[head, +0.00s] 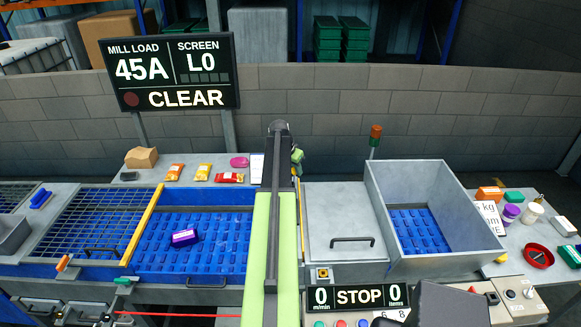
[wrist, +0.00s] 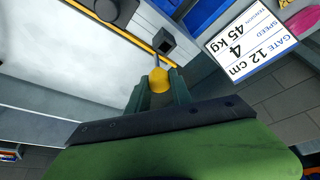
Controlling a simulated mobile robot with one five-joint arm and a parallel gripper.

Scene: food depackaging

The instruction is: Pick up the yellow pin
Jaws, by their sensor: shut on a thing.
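The yellow pin (wrist: 158,80) shows in the wrist view between the two dark green fingers of my gripper (wrist: 160,92). The fingers are shut on its yellow head. A thin grey shank runs from the head toward a dark square block (wrist: 163,42); I cannot tell whether its tip is in the block or just in front of it. In the head view my gripper (head: 297,156) is a small green shape beyond my arm, beside the grey machine housing. The pin cannot be made out clearly there.
A white sign (wrist: 245,43) stands right of the pin in the wrist view. In the head view a purple pack (head: 185,237) lies on the blue belt at left. A grey lidded housing (head: 340,215) and an open hopper (head: 435,205) stand at right.

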